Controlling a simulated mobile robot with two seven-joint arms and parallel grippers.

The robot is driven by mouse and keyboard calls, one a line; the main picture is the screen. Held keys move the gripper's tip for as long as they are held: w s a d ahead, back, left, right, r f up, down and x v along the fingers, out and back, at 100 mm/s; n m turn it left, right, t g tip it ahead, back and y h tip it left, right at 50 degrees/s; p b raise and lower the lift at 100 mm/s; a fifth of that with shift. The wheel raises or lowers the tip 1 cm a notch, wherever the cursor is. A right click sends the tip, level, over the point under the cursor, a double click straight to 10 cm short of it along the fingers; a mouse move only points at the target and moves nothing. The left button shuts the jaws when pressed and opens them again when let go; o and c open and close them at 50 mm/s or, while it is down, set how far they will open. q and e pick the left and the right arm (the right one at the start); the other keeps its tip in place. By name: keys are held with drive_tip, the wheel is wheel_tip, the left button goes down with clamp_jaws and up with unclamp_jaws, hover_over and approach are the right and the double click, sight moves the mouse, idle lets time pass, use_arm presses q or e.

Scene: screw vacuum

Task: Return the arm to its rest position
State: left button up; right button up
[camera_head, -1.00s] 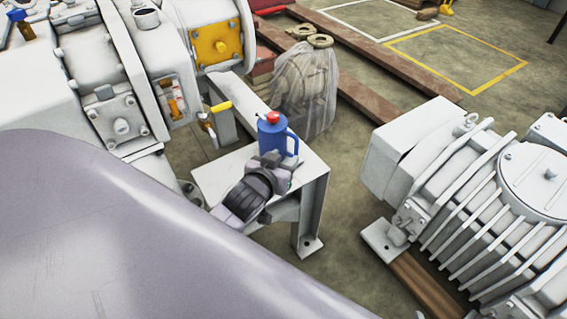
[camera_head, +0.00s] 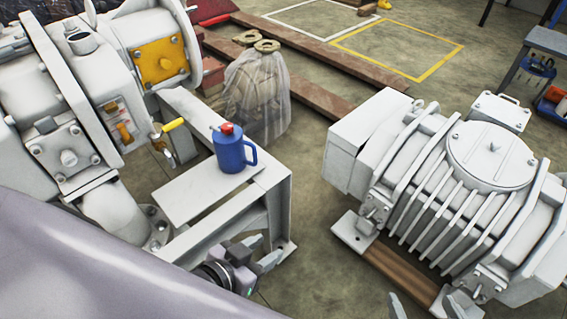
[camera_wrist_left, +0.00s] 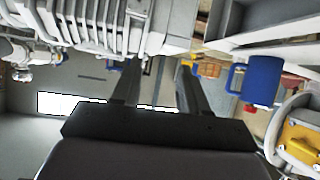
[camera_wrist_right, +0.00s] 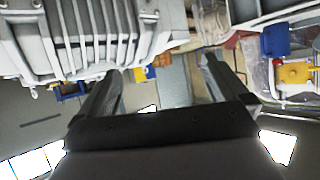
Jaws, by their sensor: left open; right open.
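My left gripper (camera_head: 266,252) is low in the head view, in front of the metal stand and below the blue jug in the picture. Its fingers are apart and empty; they also show spread in the left wrist view (camera_wrist_left: 157,78). My right gripper (camera_head: 428,306) is at the bottom edge of the head view, with only its fingertips showing in front of the grey finned motor. Its fingers are wide apart with nothing between them in the right wrist view (camera_wrist_right: 160,78). Most of both arms is hidden or out of frame.
The blue jug (camera_head: 231,152) with a red cap stands upright on the metal stand (camera_head: 190,192). A large pump (camera_head: 110,60) with a yellow plate fills the left. The finned motor (camera_head: 440,185) stands at right. Open floor (camera_head: 310,190) lies between stand and motor.

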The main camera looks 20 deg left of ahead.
use_arm(q)
drive_tip(key=s+a+r+y+p, duration=0.1)
drive_tip(key=a+r+p, duration=0.1)
drive_tip(key=r+p, duration=0.5)
drive_tip(key=s+a+r+n+g+p, duration=0.1)
drive_tip(key=r+p, duration=0.6)
drive_tip(key=p, duration=0.8)
drive_tip(key=shift+s+a+y, duration=0.4)
drive_tip(key=shift+s+a, duration=0.05)
drive_tip(key=shift+a, duration=0.5)
use_arm(e)
drive_tip(key=s+d+r+h, duration=0.1)
drive_tip(key=d+r, duration=0.1)
drive_tip(key=r, duration=0.5)
drive_tip(key=s+d+r+g, duration=0.1)
drive_tip(key=s+d+r, duration=0.1)
drive_tip(key=r, duration=0.5)
drive_tip(key=shift+d+m+h, duration=0.4)
drive_tip(key=shift+d, duration=0.05)
